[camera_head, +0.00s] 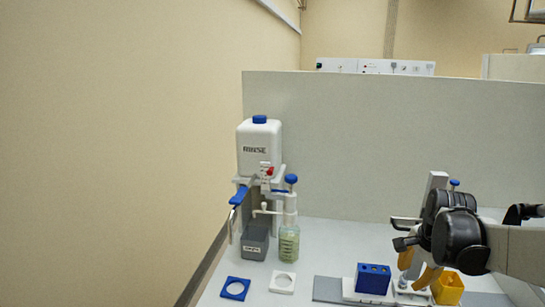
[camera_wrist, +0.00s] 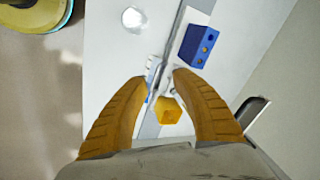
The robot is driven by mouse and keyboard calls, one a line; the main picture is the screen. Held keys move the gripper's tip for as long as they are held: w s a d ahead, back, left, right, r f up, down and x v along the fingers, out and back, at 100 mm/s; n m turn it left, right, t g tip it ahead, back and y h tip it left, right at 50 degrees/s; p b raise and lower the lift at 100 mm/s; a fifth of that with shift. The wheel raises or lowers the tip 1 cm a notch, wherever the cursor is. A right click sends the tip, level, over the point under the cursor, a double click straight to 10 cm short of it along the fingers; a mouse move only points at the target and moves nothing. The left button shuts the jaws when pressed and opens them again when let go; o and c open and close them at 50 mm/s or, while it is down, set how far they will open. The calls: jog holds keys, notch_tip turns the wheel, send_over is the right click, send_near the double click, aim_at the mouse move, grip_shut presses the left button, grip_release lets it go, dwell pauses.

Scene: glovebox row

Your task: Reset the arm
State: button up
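My gripper (camera_head: 418,277) is at the right of the head view, over the right part of the white bench. In the wrist view its two yellow-orange fingers (camera_wrist: 159,78) are spread apart with a clear gap between them. Nothing is held in the gap. A small yellow container (camera_wrist: 170,111) lies below, between the fingers in the picture; it also shows in the head view (camera_head: 448,289), right beside the fingers. My dark wrist and grey arm reach in from the right edge and hide part of the bench behind them.
A blue block with holes (camera_head: 373,278) stands left of my gripper. Further left are a white RINSE tank (camera_head: 259,146), a grey bin (camera_head: 255,243), a green-liquid bottle (camera_head: 289,242), and blue (camera_head: 235,289) and white (camera_head: 283,283) ring plates. A grey partition (camera_head: 350,150) stands behind.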

jog(key=s+a+r+n+t, duration=0.2)
jog(key=s+a+n, duration=0.5)
jog(key=s+a, duration=0.1)
jog(key=s+a+r+n+t, duration=0.2)
jog(key=s+a+n, duration=0.6)
jog(key=a, duration=0.2)
jog(key=shift+s+y, duration=0.35)
jog(key=shift+y, duration=0.05)
